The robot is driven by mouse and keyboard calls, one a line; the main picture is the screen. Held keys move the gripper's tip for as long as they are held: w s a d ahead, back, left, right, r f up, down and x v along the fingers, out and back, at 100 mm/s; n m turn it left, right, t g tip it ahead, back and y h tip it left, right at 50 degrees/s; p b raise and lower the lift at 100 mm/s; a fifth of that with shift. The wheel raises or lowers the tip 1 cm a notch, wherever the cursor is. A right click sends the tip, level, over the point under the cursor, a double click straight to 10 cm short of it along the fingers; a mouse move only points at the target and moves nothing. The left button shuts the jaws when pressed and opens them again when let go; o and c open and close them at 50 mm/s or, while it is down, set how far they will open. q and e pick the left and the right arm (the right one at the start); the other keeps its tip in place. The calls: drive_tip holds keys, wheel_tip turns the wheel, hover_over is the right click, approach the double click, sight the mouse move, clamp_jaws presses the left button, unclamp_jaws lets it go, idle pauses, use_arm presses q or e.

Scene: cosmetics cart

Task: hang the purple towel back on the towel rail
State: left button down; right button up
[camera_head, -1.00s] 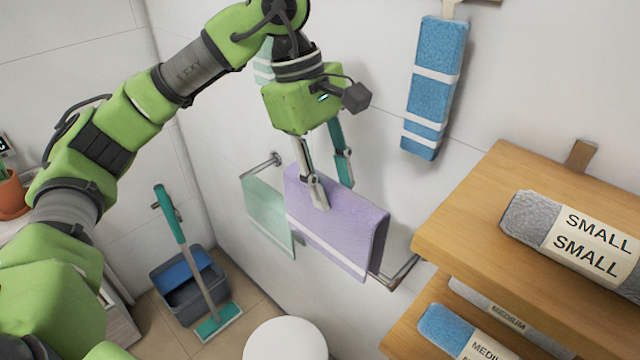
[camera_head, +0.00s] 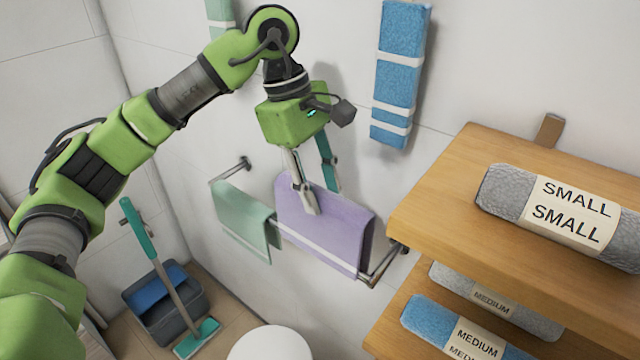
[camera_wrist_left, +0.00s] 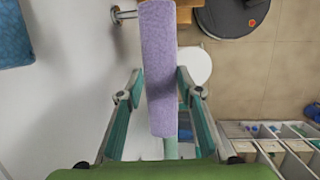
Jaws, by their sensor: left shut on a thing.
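The purple towel (camera_head: 320,235), folded over with a white stripe near its lower edge, is at the towel rail (camera_head: 385,262), beside the green towel. It also shows from above in the left wrist view (camera_wrist_left: 159,70). Its top fold stands higher than the visible right end of the bar. I cannot tell whether the bar lies between its two halves or whether it rests on it. My left gripper (camera_head: 319,199) points down and is shut on the towel's upper part, one finger on each side. The middle of the bar is hidden. My right gripper is out of view.
A green towel (camera_head: 242,222) hangs on the rail's left part. Wooden shelves (camera_head: 455,185) with rolled towels stand close to the rail's right end. A blue towel (camera_head: 392,85) hangs higher on the wall. A mop and bucket (camera_head: 165,310) and a white round top (camera_head: 270,345) are below.

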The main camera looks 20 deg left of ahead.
use_arm(q)
drive_tip(key=shift+f+b, duration=4.9)
drive_tip(key=shift+f, duration=1.6)
